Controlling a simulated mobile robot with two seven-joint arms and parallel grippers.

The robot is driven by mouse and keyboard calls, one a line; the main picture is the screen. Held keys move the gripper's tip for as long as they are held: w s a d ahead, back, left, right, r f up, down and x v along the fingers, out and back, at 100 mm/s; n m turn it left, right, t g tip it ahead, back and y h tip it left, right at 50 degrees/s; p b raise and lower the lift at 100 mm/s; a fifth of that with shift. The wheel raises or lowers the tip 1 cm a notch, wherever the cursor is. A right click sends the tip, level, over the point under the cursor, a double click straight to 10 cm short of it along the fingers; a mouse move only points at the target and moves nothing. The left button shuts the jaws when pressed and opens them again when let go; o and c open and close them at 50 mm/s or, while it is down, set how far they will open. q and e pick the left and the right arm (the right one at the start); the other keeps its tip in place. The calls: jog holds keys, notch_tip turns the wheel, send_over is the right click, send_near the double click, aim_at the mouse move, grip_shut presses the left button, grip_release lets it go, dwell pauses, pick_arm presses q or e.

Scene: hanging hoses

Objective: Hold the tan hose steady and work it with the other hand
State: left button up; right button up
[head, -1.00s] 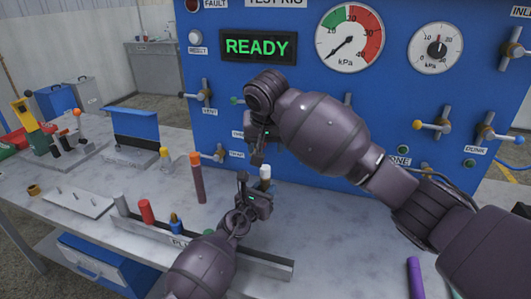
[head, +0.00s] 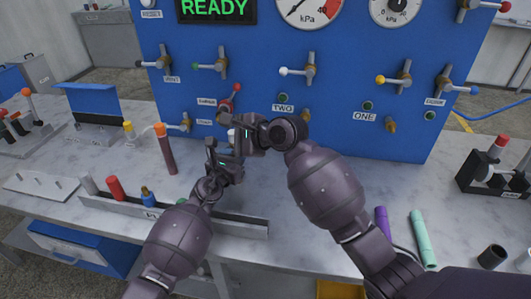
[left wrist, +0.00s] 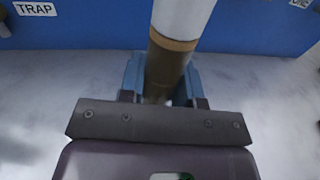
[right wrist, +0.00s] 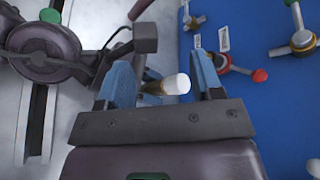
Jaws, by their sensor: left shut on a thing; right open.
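The tan hose shows in the left wrist view (left wrist: 175,43) as a tan-brown tube with a white upper end, standing between my left fingers. My left gripper (left wrist: 160,78) is shut on it below the white part. In the head view the left gripper (head: 224,155) is low over the table and hides most of the hose; a bit of its white end (head: 231,134) shows. My right gripper (head: 240,138) comes in from the right at the white end. In the right wrist view its open fingers (right wrist: 162,80) stand on either side of the white end (right wrist: 177,84), with gaps.
A blue panel (head: 330,110) with valves and gauges rises close behind the grippers. A rack (head: 180,218) with several coloured tubes stands in front, and a brown-red hose (head: 167,152) stands to the left. Purple (head: 383,222) and green (head: 422,238) tubes lie right.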

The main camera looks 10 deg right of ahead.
jog(key=s+d+f+m+t, duration=0.35)
jog(key=d+m+t, duration=0.35)
jog(key=m, duration=0.7)
jog(key=shift+g, duration=0.3)
jog(key=x, duration=0.3)
jog(key=d+x, duration=0.1)
jog(key=x, duration=0.3)
jog(key=w+x, duration=0.1)
jog(key=x, duration=0.3)
jog(key=shift+w+f, duration=0.1)
jog(key=shift+w, duration=0.15)
jog(key=shift+c, duration=0.3)
jog(key=c, duration=0.9)
jog(key=shift+r, duration=0.7)
jog(key=shift+r, duration=2)
jog(key=shift+r, duration=0.4)
